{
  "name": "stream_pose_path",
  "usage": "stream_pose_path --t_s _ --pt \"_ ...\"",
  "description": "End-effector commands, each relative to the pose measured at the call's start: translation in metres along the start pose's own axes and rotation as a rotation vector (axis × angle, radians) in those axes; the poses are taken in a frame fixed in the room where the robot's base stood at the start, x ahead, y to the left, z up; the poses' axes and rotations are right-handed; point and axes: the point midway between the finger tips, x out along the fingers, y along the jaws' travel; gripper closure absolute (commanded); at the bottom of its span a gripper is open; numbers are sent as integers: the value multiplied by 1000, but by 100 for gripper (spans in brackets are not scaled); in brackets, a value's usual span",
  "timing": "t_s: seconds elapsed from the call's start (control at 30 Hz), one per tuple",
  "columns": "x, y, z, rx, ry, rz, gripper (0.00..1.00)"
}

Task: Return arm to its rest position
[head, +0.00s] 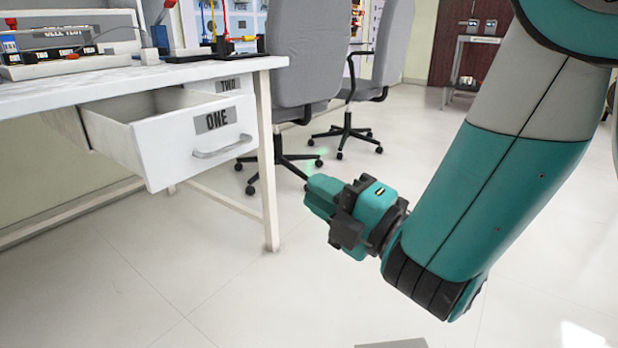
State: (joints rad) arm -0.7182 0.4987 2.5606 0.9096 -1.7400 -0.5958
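My arm reaches down from the upper right of the head view, in teal and grey. My gripper (325,196) is at its end, teal with dark parts, in free air over the floor. It points left, to the right of the desk leg and apart from the desk and drawer. I see no object at its tip. Its fingers look close together, but the angle does not show whether there is a gap between them.
A white desk (120,84) stands at left. Its drawer labelled ONE (190,135) is pulled open, and drawer TWO (229,86) is behind it. Testing gear (65,50) sits on top. Grey chairs (310,50) stand behind. The tiled floor (220,285) in front is clear.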

Motion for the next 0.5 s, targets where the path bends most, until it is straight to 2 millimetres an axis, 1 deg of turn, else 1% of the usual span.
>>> stream_pose_path --t_s 0.03,0.07,0.17,0.2,0.3,0.37,0.4,0.47,0.5 --pt "1 11 12 39 -59 -2 82" --pt "0 16 20 73 -105 -9 82" --pt "-6 31 57 248 -312 -42 82" --pt "-11 36 71 337 -403 -60 82" --pt "-29 42 95 577 -613 -125 82" --pt "-40 43 101 724 -721 -172 82" --pt "-48 43 101 821 -786 -209 82" --pt "-60 45 96 963 -873 -272 82" --pt "-68 47 89 1054 -924 -319 82"
